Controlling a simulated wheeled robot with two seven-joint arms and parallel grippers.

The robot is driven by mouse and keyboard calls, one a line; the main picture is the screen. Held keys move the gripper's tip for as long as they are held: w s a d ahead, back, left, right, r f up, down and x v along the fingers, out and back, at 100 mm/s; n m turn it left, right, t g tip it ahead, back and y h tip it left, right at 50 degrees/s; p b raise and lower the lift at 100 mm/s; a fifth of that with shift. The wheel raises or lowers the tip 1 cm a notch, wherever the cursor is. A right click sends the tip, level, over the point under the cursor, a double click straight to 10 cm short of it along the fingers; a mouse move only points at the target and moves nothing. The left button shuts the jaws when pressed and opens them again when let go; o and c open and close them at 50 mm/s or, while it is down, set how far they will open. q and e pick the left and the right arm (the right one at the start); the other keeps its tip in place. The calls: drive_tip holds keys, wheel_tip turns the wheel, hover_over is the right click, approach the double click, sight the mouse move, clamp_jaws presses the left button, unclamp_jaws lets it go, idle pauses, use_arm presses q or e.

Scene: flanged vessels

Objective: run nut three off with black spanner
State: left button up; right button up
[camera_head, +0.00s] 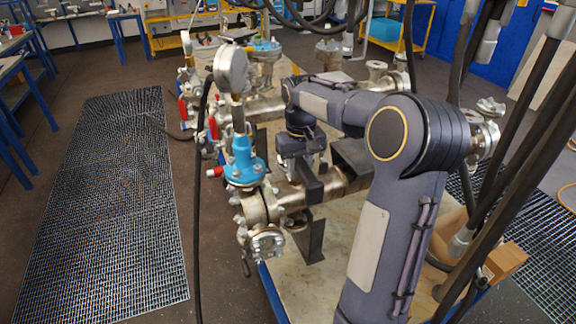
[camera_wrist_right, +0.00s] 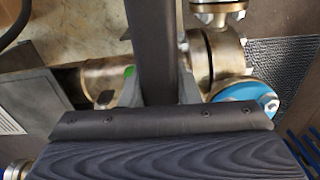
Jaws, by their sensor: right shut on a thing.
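My right gripper (camera_head: 311,187) reaches down over the near vessel pipe (camera_head: 326,187). It is shut on a dark bar that looks like the black spanner (camera_wrist_right: 153,45). In the right wrist view the bar runs away from the palm between the two grey fingers (camera_wrist_right: 158,92). The bar's far end is cut off at the top edge. Bolted flanges show left of the gripper, at the near vessel end (camera_head: 266,242); nut three cannot be told apart. My left gripper is not in view.
A blue valve (camera_head: 243,163) with a round gauge (camera_head: 231,70) above it stands left of the gripper. More flanged vessels lie behind. A floor grating (camera_head: 110,210) lies clear at the left.

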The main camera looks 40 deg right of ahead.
drive_tip(key=shift+d+n, duration=0.25)
drive_tip(key=shift+n, duration=0.05)
wheel_tip(320, 180, up, 5)
drive_tip(key=p, duration=0.4)
drive_tip(key=shift+r, duration=0.1)
idle(0.6)
